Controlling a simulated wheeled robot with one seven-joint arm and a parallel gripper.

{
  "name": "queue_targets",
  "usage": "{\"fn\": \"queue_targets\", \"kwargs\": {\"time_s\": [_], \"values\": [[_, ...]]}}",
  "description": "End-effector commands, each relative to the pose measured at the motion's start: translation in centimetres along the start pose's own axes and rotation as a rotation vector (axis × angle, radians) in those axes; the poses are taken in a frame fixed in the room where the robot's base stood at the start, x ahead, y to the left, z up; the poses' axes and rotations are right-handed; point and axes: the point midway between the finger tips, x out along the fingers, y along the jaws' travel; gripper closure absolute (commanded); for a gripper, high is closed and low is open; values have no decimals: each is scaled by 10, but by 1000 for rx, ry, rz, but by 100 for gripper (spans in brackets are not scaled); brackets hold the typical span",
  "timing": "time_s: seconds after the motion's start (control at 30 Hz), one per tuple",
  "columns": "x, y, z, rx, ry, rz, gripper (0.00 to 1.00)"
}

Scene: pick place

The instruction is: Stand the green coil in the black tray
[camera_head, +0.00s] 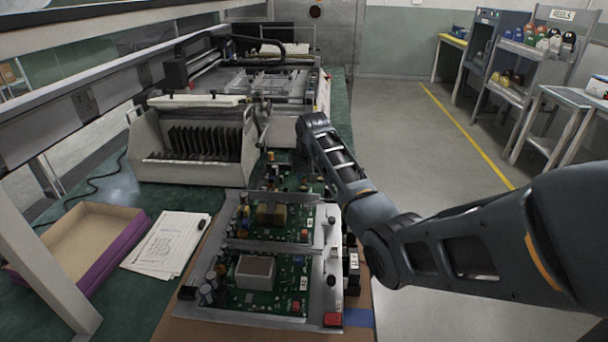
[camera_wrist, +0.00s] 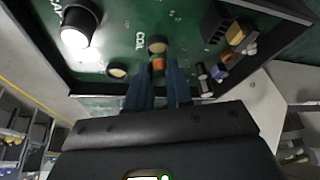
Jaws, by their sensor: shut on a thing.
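My gripper (camera_wrist: 158,82) is shut on a small part, with its fingers a little apart. A small orange piece (camera_wrist: 158,64) shows between the fingertips; I cannot tell if it belongs to the held part. The fingertips are close to a green circuit board (camera_wrist: 110,38) with the printed word COIL just beyond them. A tan round part (camera_wrist: 157,44) stands by that word. I cannot make out a green coil or a black tray for certain in either view.
Populated green boards (camera_head: 262,285) lie in a metal frame (camera_head: 325,270) at the front. A white rack with black slots (camera_head: 205,140) stands at the left, by papers (camera_head: 168,243) and an open purple-sided box (camera_head: 105,265). A machine (camera_head: 270,80) stands behind.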

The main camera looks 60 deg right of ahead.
Motion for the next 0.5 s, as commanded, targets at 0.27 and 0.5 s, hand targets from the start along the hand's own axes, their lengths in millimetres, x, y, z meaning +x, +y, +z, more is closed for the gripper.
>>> {"fn": "queue_targets", "kwargs": {"time_s": [0.27,0.5], "values": [[0,0,0,0,0,0,100],[3,0,2,-1,0,0,100]]}}
